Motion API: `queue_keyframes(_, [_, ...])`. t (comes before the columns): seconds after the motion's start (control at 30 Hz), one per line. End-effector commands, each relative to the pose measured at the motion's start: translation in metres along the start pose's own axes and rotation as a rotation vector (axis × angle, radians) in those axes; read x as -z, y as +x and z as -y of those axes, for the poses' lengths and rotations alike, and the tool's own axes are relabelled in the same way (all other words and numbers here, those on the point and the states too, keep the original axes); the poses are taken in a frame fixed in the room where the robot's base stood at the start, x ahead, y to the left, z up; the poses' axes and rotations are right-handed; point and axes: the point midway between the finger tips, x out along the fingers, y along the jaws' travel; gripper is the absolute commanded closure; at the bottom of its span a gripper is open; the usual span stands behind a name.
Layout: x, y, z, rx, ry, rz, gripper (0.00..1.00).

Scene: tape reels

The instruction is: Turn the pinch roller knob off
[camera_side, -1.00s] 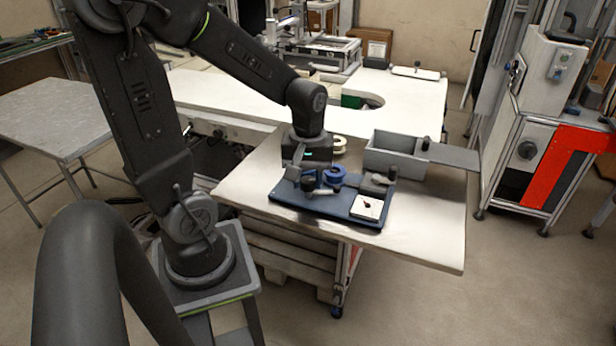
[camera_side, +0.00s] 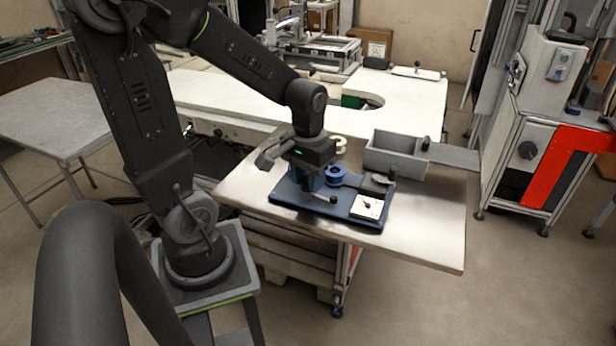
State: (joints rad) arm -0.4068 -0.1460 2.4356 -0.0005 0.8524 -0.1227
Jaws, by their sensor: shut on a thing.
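The blue tape-reel board (camera_side: 290,213) lies on the table. My gripper (camera_side: 309,196) points down over its left part. Its fingers are small and dark here, and they close on the pinch roller knob, which they largely hide. A short grey lever with a dark tip (camera_side: 333,199) sticks out to the right, just beside the fingers, low over the board. A blue reel (camera_side: 336,176) stands right behind the gripper. Another blue reel (camera_side: 305,178) is partly hidden behind the gripper. A white square gauge with a dark pointer (camera_side: 366,208) sits at the board's front right corner.
A grey open bin (camera_side: 395,163) stands behind the board on the right, with a flat grey lid or plate (camera_side: 455,156) beside it. A cream tape roll (camera_side: 340,145) lies behind my gripper. The tabletop (camera_side: 425,225) to the right front is clear.

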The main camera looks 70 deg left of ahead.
Motion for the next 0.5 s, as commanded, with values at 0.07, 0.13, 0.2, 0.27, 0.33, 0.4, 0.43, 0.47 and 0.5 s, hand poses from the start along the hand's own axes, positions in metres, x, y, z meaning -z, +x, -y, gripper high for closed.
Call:
queue_keyframes(0.07, [0.0003, -0.0008, -0.0002, 0.0, 0.007, -0.001, 0.9])
queue_keyframes(0.13, [0.0003, -0.0008, -0.0002, 0.0, 0.009, -0.001, 0.9])
queue_keyframes(0.2, [0.0003, -0.0008, -0.0002, 0.0, 0.009, -0.001, 0.9])
queue_keyframes(0.27, [0.0003, -0.0008, -0.0002, 0.0, 0.009, -0.001, 0.9])
queue_keyframes(0.33, [0.0004, -0.0008, -0.0002, 0.0, 0.009, -0.002, 0.9])
queue_keyframes(0.4, [0.0004, -0.0008, -0.0002, 0.0, 0.009, -0.002, 0.9])
queue_keyframes(0.43, [0.0004, -0.0008, -0.0002, 0.0, 0.009, -0.002, 0.63])
queue_keyframes(0.47, [0.0004, -0.0008, -0.0002, 0.0, 0.009, -0.002, 0.6])
queue_keyframes(0.5, [0.0004, -0.0007, -0.0002, 0.0, 0.008, -0.002, 0.57])
